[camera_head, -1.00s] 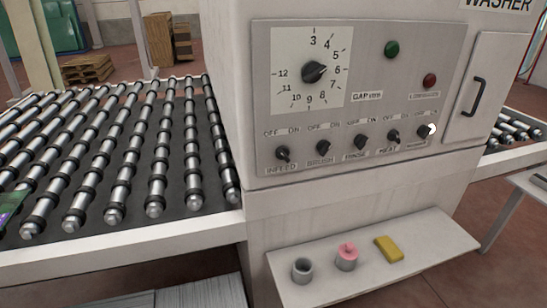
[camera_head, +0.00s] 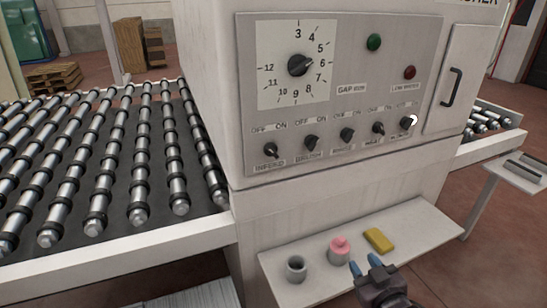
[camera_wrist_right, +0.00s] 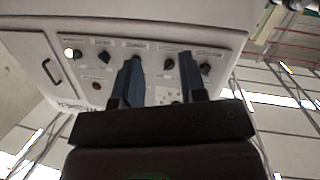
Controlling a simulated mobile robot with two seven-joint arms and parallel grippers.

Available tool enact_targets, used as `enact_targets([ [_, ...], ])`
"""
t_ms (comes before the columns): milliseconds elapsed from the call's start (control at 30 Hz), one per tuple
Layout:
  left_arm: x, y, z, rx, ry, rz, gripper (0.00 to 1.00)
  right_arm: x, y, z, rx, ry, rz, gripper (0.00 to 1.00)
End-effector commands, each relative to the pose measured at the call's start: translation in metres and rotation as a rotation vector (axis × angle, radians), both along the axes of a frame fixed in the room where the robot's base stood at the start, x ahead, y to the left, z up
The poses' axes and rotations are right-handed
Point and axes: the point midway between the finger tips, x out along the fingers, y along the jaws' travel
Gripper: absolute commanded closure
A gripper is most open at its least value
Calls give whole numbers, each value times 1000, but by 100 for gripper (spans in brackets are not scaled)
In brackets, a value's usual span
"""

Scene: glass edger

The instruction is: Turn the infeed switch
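The infeed switch (camera_head: 270,150) is a small black knob at the left end of the lower switch row, above an INFEED label and below OFF and ON marks. I cannot tell for sure which mark it points to. My right gripper (camera_head: 365,263) has blue fingers, stands apart and empty, and is in front of the lower shelf, below and right of the switch. In the right wrist view the panel is upside down. My right fingers (camera_wrist_right: 160,60) are spread there, and the infeed switch (camera_wrist_right: 205,69) shows right of them, some way off. My left gripper is not in view.
Several similar knobs sit right of the infeed switch, below a large gap dial (camera_head: 299,65). A green button (camera_head: 374,42) and a red one (camera_head: 410,72) are nearby. The shelf (camera_head: 420,228) juts out below, holding a grey cup, pink item and yellow block. Rollers (camera_head: 145,150) lie left.

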Motion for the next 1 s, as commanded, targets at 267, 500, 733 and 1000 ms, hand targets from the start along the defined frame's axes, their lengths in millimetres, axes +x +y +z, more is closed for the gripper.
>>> enact_targets([
  [267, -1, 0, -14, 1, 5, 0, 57, 50, 56, 65, -118, -175, 164, 62],
  [500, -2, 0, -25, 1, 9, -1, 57, 73, 103, 113, -291, -320, 288, 62],
  [733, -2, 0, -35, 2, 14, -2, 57, 85, 142, 151, -535, -472, 383, 62],
  [1000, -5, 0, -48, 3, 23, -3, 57, 91, 179, 184, -918, -665, 449, 62],
])
